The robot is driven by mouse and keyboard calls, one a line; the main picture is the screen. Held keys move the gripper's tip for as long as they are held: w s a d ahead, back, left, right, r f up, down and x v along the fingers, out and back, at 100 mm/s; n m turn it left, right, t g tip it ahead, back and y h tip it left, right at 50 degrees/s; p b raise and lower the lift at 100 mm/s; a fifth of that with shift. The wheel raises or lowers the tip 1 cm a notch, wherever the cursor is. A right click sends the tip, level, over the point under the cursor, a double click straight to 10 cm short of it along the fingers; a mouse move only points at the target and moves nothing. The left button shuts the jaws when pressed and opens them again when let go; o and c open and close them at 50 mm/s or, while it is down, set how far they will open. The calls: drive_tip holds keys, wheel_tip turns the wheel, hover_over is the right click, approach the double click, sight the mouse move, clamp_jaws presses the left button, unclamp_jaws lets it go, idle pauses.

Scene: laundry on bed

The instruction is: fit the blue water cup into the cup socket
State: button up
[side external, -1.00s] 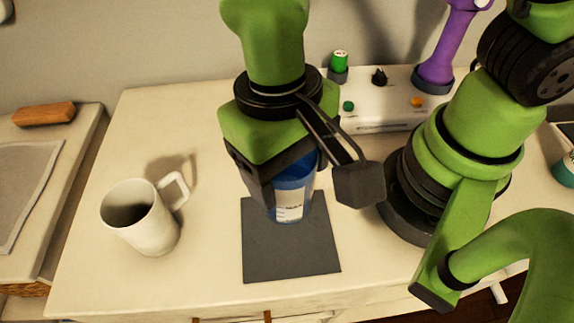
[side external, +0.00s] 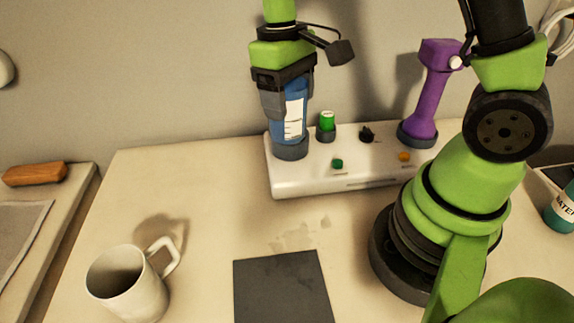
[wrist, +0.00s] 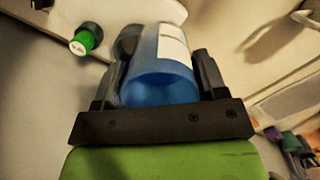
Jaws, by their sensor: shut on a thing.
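The blue water cup (side external: 294,112) has a white label and stands upright in my gripper (side external: 283,98) at the back of the desk. My gripper is shut on its upper part. The cup socket (side external: 290,149) is a dark ring at the left end of a white base unit. The cup's lower end overlaps this ring in the side view; I cannot tell whether it is inside or just above. In the wrist view the cup (wrist: 160,72) lies between both fingers, and the cup hides part of what is beyond it.
A white mug (side external: 130,285) stands front left. A dark square mat (side external: 283,290) lies bare in front. The desk between is clear.

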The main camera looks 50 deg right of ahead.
drive_tip(key=w+a+f+m, duration=0.2)
drive_tip(key=a+f, duration=0.1)
drive_tip(key=a, duration=0.7)
drive_tip(key=f, duration=1)
drive_tip(key=shift+s+a, duration=0.15)
drive_tip(key=shift+a, duration=0.05)
drive_tip(key=o, duration=1)
drive_tip(key=shift+f, duration=0.15)
drive_tip(key=r, duration=0.4)
drive_tip(key=w+r, duration=0.1)
drive_tip(key=r, duration=0.7)
drive_tip(key=shift+w+d+r, duration=0.15)
drive_tip(key=shift+d+r, duration=0.05)
drive_tip(key=shift+r, duration=0.05)
